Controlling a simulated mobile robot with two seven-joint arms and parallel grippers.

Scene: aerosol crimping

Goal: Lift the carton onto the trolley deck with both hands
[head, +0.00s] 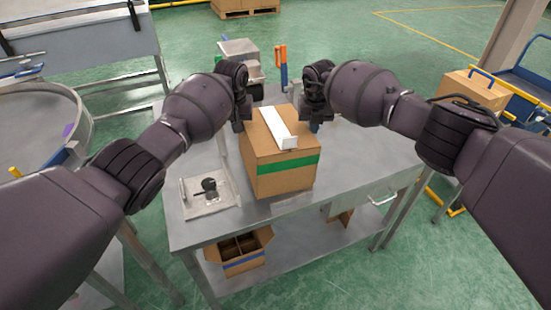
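The carton (285,178) is a brown box with a green band. It stands upright on the steel table (370,150), with a white strip-like piece (272,126) across its top. My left gripper (242,118) is at the carton's far left upper side. My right gripper (314,122) is at its far right upper side. The fingers are small, dark and partly hidden, so I cannot tell whether they are open or touch the carton. The trolley (520,82), with blue rails and yellow edging, is at the right; its deck is mostly hidden.
Another brown carton (468,90) is at the trolley. A small fixture plate (207,196) lies left of the carton. Behind are a grey device (238,48) and orange-handled tools (282,66). A divided box (240,250) sits on the lower shelf. A round table (35,120) stands at left.

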